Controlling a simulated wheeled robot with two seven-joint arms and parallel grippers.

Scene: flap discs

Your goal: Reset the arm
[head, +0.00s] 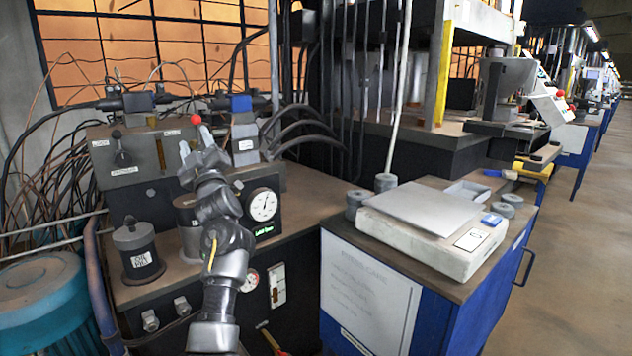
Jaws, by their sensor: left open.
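My left arm rises from the bottom of the head view, in front of the dark machine. My left gripper (196,144) is at its upper end, pointing away from me, with its jaws open. A red ball knob (196,120) on the machine shows just above the fingertips. I cannot tell whether the fingers touch its lever, as the gripper hides what is below the knob. I see nothing held. My right gripper is not in view.
A round pressure gauge (263,205) and a black capped cylinder (137,249) flank my arm. To the right, a blue cabinet (470,318) carries a white scale (432,247) and several grey discs. Loose cables hang at the left. The aisle floor (580,270) at the far right is clear.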

